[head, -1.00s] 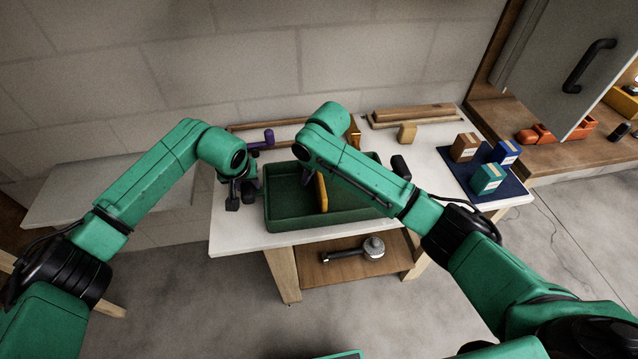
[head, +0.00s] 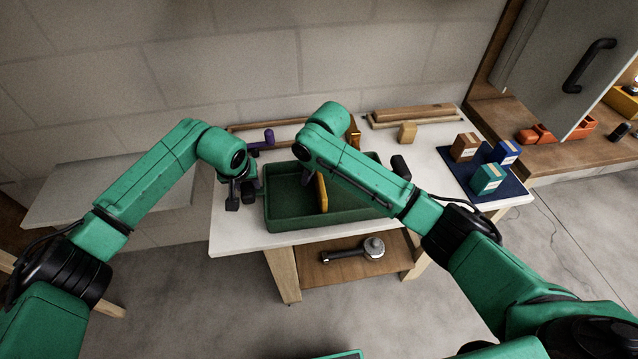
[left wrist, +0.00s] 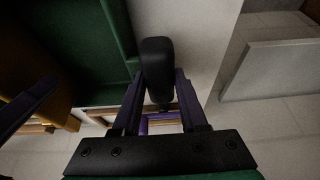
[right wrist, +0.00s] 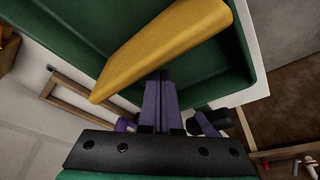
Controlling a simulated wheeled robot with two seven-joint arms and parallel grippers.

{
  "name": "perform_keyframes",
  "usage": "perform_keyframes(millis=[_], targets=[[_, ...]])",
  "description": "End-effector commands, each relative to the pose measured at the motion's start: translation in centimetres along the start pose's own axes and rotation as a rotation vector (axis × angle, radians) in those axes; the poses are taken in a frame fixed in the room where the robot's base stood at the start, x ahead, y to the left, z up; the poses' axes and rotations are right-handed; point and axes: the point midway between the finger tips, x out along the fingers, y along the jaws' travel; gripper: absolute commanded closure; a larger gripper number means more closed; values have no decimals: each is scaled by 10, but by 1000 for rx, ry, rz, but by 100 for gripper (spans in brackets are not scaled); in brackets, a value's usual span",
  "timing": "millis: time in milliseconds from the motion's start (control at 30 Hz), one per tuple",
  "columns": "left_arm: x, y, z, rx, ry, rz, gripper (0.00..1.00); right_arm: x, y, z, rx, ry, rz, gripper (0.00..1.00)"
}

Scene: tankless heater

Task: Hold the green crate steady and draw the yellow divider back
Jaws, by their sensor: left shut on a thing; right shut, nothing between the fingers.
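The green crate (head: 285,222) stands on the white table, with black handles at its sides. The yellow divider (head: 322,193) stands across its inside; it fills the upper middle of the right wrist view (right wrist: 165,50). My left gripper (head: 247,190) is at the crate's left end. In the left wrist view its purple fingers (left wrist: 158,90) are shut on the black handle (left wrist: 157,55). My right gripper (right wrist: 158,78) is shut and empty over the crate, its tips right beside the divider's edge; whether they touch is unclear.
The crate's right handle (head: 400,166) is free. A purple-handled item (head: 268,138) and wooden strips (head: 412,115) lie at the back. A wood block (head: 407,132) and a dark blue mat (head: 507,184) with boxes are at right. A grinder-like tool (head: 372,248) lies on the lower shelf.

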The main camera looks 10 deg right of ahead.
Motion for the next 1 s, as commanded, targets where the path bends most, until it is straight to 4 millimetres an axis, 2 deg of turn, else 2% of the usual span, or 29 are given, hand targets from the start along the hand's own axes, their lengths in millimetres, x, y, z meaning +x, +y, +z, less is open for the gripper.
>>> perform_keyframes(millis=[1000], targets=[[1,-2,1,-2,-3,-5,100,-7,29,29,4,-4,2,100]])
